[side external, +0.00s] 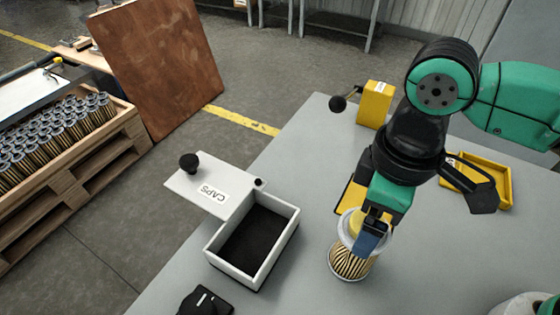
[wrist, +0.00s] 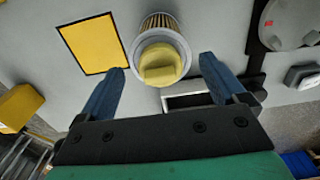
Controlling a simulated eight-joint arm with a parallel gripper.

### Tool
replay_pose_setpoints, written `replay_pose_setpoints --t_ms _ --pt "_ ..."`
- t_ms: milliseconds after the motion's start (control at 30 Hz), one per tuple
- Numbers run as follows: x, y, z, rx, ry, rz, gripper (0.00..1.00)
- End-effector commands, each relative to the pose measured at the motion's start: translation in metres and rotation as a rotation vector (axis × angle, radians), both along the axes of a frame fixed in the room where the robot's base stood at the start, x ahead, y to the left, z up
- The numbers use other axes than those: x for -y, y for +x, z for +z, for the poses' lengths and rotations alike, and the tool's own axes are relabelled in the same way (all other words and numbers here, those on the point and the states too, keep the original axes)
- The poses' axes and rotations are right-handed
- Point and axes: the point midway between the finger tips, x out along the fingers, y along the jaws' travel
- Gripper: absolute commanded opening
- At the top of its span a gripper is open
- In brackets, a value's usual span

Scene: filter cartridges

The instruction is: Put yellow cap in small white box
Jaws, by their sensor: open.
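A yellow cap (side external: 355,224) sits on top of a pleated filter cartridge (side external: 350,262) that stands upright on the grey table. In the wrist view the cap (wrist: 160,66) lies between the two blue fingers. My gripper (wrist: 162,68) is open, with a finger on each side of the cap and a gap to both. In the side view my gripper (side external: 370,238) is right at the cap and partly hides it. The small white box (side external: 283,250) stands left of the cartridge, open, with a dark empty-looking inside. Its lid (side external: 207,186), labelled CAPS, is off to the box's back left.
A yellow panel (wrist: 92,44) lies near the cartridge. A yellow block (side external: 375,103) with a black-knobbed lever stands at the back, and a yellow tray (side external: 487,180) at the right. A black object (side external: 205,301) is at the front edge. Table between box and cartridge is clear.

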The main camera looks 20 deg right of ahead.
Motion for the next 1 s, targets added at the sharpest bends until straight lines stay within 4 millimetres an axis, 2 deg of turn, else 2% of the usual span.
replay_pose_setpoints --t_ms 300,367,600,667,1000 --pt "0.0002 0.0001 -0.0034 0.001 0.001 -0.001 0.91" --pt "0.0002 0.0001 -0.0033 0.001 0.001 -0.001 0.77" --pt "0.0003 0.0 -0.0032 0.001 0.001 -0.001 0.08" --pt "0.0003 0.0 -0.0032 0.001 0.001 -0.001 0.0" --pt "0.0001 0.0001 0.0017 0.001 0.001 -0.001 0.0"
